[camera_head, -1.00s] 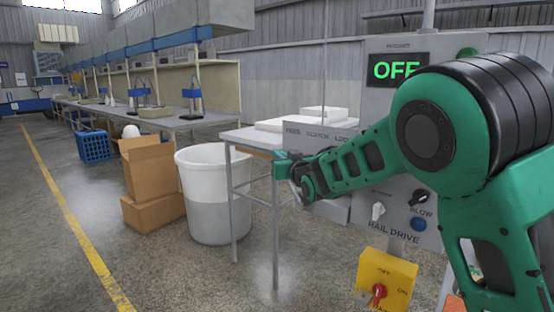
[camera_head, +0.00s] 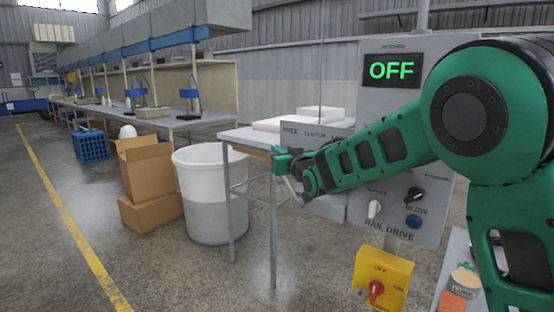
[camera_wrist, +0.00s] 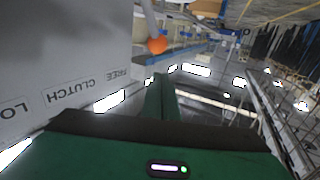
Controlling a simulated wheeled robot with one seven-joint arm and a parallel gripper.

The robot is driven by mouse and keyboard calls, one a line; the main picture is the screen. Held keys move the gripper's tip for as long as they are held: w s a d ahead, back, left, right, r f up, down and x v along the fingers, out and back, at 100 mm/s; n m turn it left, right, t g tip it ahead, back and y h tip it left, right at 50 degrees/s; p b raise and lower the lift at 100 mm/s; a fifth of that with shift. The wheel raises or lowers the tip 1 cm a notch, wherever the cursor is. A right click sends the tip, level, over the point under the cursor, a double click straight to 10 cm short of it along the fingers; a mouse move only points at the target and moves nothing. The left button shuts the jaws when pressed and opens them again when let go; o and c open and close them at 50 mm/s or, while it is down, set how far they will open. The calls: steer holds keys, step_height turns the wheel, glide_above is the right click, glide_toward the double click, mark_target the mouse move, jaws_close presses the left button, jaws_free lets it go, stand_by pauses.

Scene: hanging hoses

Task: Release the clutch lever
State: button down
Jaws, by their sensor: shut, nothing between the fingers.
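The clutch lever (camera_wrist: 149,22) shows in the wrist view as a grey rod with an orange knob (camera_wrist: 157,46), at the top centre just beyond the FREE end of the clutch box. The grey clutch box (camera_head: 318,134), marked FREE, CLUTCH and LOCK, stands behind my arm in the head view; its lettering shows upside down in the wrist view (camera_wrist: 70,88). My gripper (camera_head: 280,162) is shut and empty, beside the box's left end. In the wrist view its fingers (camera_wrist: 160,96) are together, apart from the knob in the picture. I cannot make out the lever in the head view.
A control panel (camera_head: 427,205) with an OFF display (camera_head: 392,70) and knobs stands at the right. A yellow switch box (camera_head: 383,277) is below it. A white bin (camera_head: 210,190) and cardboard boxes (camera_head: 150,167) stand left of the table (camera_head: 236,137).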

steer(key=s+d+r, duration=0.2)
steer(key=s+r, duration=0.4)
steer(key=s, duration=0.1)
steer(key=shift+s+d, duration=0.2)
steer(key=shift+s, duration=0.1)
